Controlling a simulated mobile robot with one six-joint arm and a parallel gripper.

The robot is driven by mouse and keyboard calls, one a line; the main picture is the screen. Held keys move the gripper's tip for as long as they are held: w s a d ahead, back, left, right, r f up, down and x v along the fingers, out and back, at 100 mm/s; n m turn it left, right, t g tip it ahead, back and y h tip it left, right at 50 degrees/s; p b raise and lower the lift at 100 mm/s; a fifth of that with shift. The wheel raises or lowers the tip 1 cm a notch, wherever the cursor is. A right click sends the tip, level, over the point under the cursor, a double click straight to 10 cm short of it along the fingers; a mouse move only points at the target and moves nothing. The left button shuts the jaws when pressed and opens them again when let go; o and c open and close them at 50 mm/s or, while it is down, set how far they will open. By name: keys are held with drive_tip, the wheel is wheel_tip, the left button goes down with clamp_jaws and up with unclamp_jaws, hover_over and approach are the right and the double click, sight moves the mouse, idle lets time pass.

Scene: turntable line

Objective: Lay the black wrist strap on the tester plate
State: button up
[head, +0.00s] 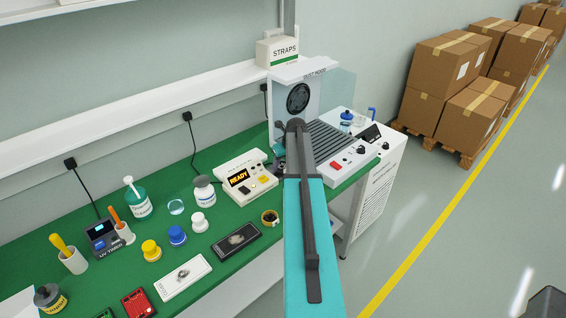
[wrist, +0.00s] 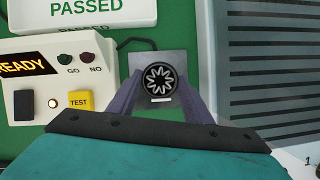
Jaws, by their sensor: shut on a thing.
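My gripper (wrist: 161,78) shows in the wrist view with its two purple-grey fingers on either side of a round black thing with a white pattern, which I take to be the coiled black wrist strap (wrist: 159,79). The gripper is shut on it. Behind it, from this camera, lies the grey square tester plate (wrist: 179,56), partly hidden by the strap and fingers. I cannot tell whether strap and plate touch. The white tester (wrist: 32,90) beside it reads READY; it also shows in the head view (head: 247,178). There my arm hides the strap and plate.
The grey slatted bench (wrist: 270,70) of the dust hood (head: 300,97) stands close on the right. A STRAPS box (head: 283,52) is on the shelf.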

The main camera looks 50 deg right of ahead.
drive_tip(key=shift+f, duration=0.1)
drive_tip(key=o, duration=1.1)
drive_tip(key=shift+r, duration=0.2)
drive_tip(key=shift+b+v, duration=1.7)
drive_tip(key=shift+v, duration=4.25)
drive_tip(key=shift+s, duration=0.2)
